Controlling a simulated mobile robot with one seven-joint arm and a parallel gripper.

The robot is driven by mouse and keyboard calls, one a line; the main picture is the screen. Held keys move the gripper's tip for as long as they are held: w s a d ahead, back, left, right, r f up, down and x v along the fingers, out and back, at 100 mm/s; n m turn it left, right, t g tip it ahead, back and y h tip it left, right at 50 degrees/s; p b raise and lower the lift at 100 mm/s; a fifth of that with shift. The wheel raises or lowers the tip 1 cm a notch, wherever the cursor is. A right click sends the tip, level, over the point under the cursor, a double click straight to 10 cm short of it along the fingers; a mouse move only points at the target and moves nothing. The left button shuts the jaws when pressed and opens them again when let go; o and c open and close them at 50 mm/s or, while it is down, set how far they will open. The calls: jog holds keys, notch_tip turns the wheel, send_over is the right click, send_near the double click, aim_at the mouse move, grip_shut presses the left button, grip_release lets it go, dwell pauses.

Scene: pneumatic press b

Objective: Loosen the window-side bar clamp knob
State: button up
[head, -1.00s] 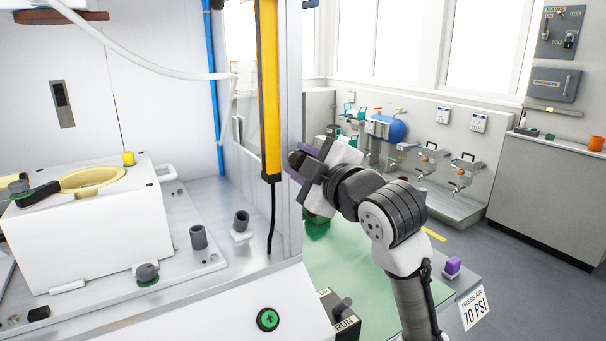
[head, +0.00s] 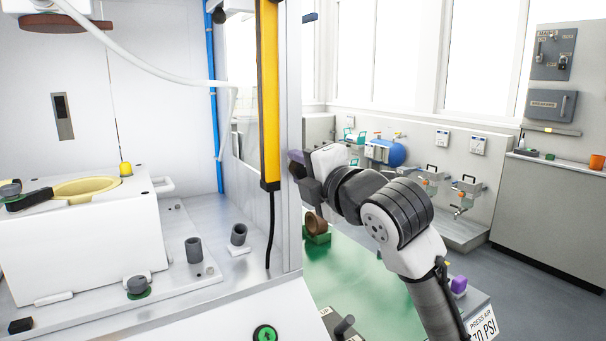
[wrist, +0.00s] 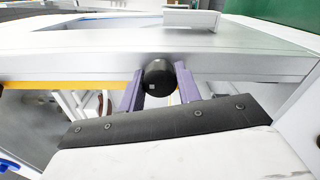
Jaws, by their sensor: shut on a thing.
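A black round knob (wrist: 160,78) sticks out from the metal frame post and sits between the two purple fingers of my gripper (wrist: 158,88) in the wrist view. The fingers are shut on its sides. In the head view my gripper (head: 299,160) is at the outer, window-facing side of the post (head: 293,95). The post and gripper hide the knob there. The yellow bar (head: 269,95) stands upright along the inner side of this post.
The white press fixture (head: 75,245) with its yellow ring stands at left. A clear panel and hanging black cable (head: 271,230) are beside the post.

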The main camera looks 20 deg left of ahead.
jog(key=shift+n, duration=0.3)
jog(key=o, duration=1)
jog(key=shift+a, duration=0.1)
jog(key=shift+c, duration=0.2)
jog(key=b+v, duration=0.1)
jog(key=v, duration=1.3)
jog(key=shift+b, duration=0.3)
jog(key=shift+w+a, duration=0.1)
